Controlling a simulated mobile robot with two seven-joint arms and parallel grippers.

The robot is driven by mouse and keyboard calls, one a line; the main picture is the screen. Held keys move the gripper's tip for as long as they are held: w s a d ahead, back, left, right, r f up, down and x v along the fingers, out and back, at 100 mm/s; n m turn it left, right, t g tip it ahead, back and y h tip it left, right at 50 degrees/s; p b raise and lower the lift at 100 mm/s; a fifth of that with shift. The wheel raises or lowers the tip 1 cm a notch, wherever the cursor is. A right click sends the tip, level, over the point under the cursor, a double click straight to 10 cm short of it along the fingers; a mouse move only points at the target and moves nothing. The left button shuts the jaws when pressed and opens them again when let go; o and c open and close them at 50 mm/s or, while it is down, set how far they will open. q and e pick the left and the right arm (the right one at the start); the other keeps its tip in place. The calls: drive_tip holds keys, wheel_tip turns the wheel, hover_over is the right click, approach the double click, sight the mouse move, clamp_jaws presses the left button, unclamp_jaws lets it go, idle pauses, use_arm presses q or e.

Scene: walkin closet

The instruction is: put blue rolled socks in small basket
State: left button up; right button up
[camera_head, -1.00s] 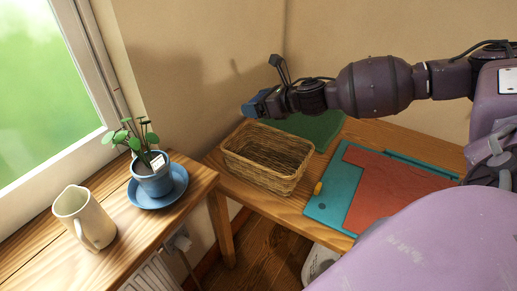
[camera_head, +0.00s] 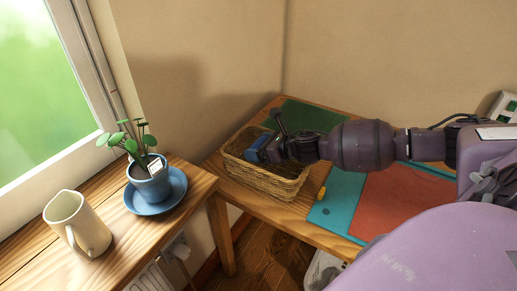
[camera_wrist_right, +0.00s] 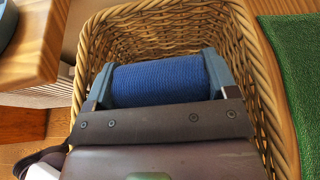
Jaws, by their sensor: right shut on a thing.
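The blue rolled socks (camera_wrist_right: 160,81) are a ribbed blue roll held between the two fingers of my right gripper (camera_wrist_right: 165,82). In the head view my right gripper (camera_head: 262,148) is low over the small wicker basket (camera_head: 283,186), with its fingers at the basket's opening. In the right wrist view the basket's woven wall (camera_wrist_right: 272,95) surrounds the socks on the far side and the right. The basket floor under the socks is mostly hidden, so I cannot tell whether they touch it. My left gripper is not in view.
A green mat (camera_head: 307,117) lies behind the basket. A teal mat (camera_head: 333,196) with a red sheet (camera_head: 400,205) lies to its right. A potted plant (camera_head: 149,180) and a cream pitcher (camera_head: 78,224) stand on the left ledge.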

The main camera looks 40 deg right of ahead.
drive_tip(key=shift+f, duration=0.3)
drive_tip(key=shift+r, duration=0.1)
drive_tip(key=shift+f, duration=0.4)
drive_tip(key=shift+f, duration=0.25)
